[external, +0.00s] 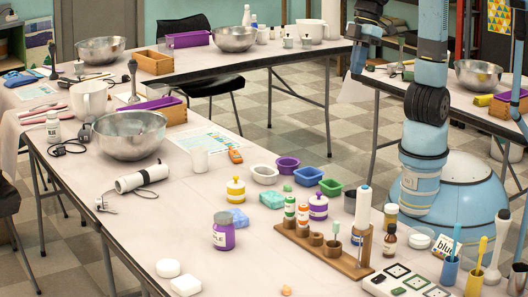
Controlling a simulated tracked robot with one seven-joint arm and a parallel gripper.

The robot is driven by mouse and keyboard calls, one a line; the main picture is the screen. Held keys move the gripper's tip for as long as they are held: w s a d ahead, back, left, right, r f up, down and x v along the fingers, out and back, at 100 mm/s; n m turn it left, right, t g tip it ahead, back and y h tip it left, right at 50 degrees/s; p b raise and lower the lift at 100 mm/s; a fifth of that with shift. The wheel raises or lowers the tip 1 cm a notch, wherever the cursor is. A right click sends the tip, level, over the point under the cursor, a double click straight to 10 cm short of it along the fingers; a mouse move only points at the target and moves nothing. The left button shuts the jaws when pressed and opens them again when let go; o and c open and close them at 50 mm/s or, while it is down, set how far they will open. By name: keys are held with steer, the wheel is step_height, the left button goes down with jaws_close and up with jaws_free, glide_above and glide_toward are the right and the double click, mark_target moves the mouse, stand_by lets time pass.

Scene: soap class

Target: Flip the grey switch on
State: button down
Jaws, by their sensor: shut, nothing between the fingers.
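I cannot make out a grey switch with certainty. A white panel (404,282) with several dark-framed squares lies at the front right of the near table; its details are too small to tell whether a switch is on it. A white cylinder (142,179) with a black strap and a cord lies at the left of that table; no switch can be made out on it. My blue arm rises at the right and runs out of the top of the picture. I cannot see my gripper.
The near table (150,228) holds a wooden rack (318,247) of bottles, a purple jar (223,233), white soaps (185,285), coloured tubs (307,176) and a steel bowl (130,140). Cups with tools (449,270) stand at the right. The table's left front is mostly clear.

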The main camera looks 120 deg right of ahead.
steer(key=w+a+f, duration=0.3)
steer(key=w+a, duration=0.2)
steer(key=a, duration=0.2)
steer(key=w+a+f+g, duration=0.1)
steer(key=w+a+f, duration=0.25)
steer(key=a, duration=0.35)
steer(key=w+a+f, duration=0.3)
steer(key=w+a, duration=0.2)
steer(key=a, duration=0.3)
steer(key=w+a+f+g+h, duration=0.1)
steer(key=a+f, duration=1.7)
steer(key=a, duration=0.3)
steer(key=shift+w+a, duration=0.25)
steer(key=f, duration=0.4)
steer(key=w+f, duration=0.1)
steer(key=f, duration=0.8)
steer(key=shift+w+f, duration=0.35)
steer(key=shift+f, duration=0.05)
steer(key=shift+f, duration=0.15)
